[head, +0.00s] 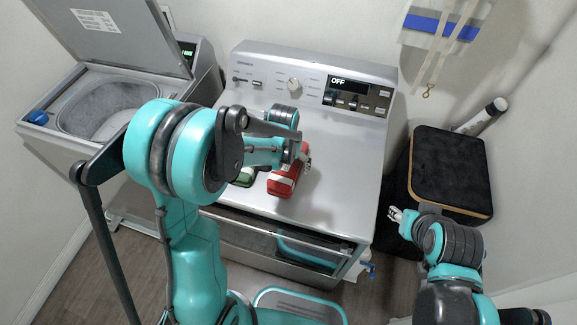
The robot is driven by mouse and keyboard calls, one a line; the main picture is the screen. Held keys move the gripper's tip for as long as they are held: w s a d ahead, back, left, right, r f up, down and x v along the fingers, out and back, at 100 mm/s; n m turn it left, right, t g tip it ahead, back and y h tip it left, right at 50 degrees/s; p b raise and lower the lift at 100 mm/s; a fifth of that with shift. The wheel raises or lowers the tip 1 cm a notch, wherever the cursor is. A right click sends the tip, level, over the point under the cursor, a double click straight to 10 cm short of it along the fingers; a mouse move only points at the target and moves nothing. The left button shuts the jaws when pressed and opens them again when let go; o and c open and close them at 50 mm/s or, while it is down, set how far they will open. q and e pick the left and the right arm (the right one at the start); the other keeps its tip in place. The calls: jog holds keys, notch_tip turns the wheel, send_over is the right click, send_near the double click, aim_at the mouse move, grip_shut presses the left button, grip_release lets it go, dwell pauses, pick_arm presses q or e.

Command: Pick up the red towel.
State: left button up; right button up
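The red towel (284,184), folded with white stripes, lies on top of the silver dryer (345,170) in the middle of the head view. My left gripper (303,158) is at the far end of the towel, over or against it. My own wrist hides part of its fingers, so I cannot tell whether it touches the towel, or is open or shut. My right gripper (397,214) is away from the towel, beside the dryer's right side. It is small in view and its opening is unclear.
A green towel (245,177) lies left of the red one, partly hidden by my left arm. A washer (62,124) with its lid raised stands at the left. A black-topped box (450,170) stands at the right. The dryer top is clear right of the red towel.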

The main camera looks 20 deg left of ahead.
pick_arm(q)
jog(key=c, duration=1.2)
